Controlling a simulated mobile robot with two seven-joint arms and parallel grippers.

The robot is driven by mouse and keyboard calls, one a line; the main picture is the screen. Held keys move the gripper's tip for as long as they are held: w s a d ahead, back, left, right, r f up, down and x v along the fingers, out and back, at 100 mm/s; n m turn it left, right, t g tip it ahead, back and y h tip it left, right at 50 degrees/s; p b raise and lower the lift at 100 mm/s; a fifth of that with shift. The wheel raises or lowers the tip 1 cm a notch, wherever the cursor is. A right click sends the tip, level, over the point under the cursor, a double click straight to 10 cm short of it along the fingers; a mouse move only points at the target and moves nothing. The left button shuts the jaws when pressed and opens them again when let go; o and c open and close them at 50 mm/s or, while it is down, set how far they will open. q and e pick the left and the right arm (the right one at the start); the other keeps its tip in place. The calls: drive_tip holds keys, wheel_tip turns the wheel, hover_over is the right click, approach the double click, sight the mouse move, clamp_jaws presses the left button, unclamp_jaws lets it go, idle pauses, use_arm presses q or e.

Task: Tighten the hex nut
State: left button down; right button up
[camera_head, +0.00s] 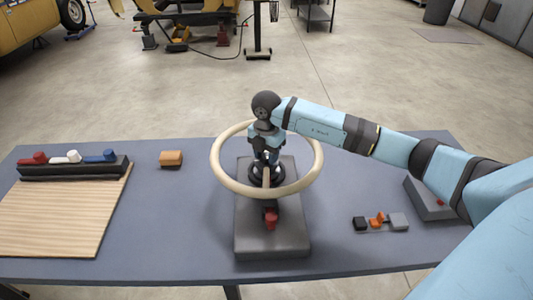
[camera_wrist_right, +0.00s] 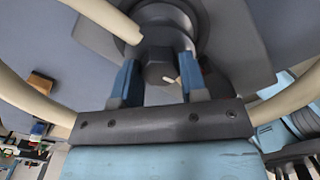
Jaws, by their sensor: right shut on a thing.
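The dark grey hex nut (camera_wrist_right: 158,66) sits at the hub in the middle of a cream ring-shaped wheel (camera_head: 316,168). My right gripper (camera_head: 266,160) reaches down inside the ring from above. In the right wrist view its two blue-and-dark fingers (camera_wrist_right: 160,76) stand on either side of the nut, and the gripper is shut on it. In the head view the gripper hides the nut. The wheel stands over a grey base block (camera_head: 290,236) on the table. My left gripper is in no view.
On the blue-grey table (camera_head: 170,225) are a red part (camera_head: 271,218) at the block's front, an orange-brown block (camera_head: 171,159), a wooden board (camera_head: 60,225), a dark rack (camera_head: 75,169) with red, white and blue pieces, a small switch-like group (camera_head: 379,222), and a grey box (camera_head: 425,203).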

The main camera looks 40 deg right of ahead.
sight(267, 155)
drive_tip(key=o, duration=0.9)
drive_tip(key=shift+r, duration=0.1)
wheel_tip(267, 155, up, 14)
drive_tip(key=shift+f+b, duration=0.15)
drive_tip(key=shift+b, duration=0.3)
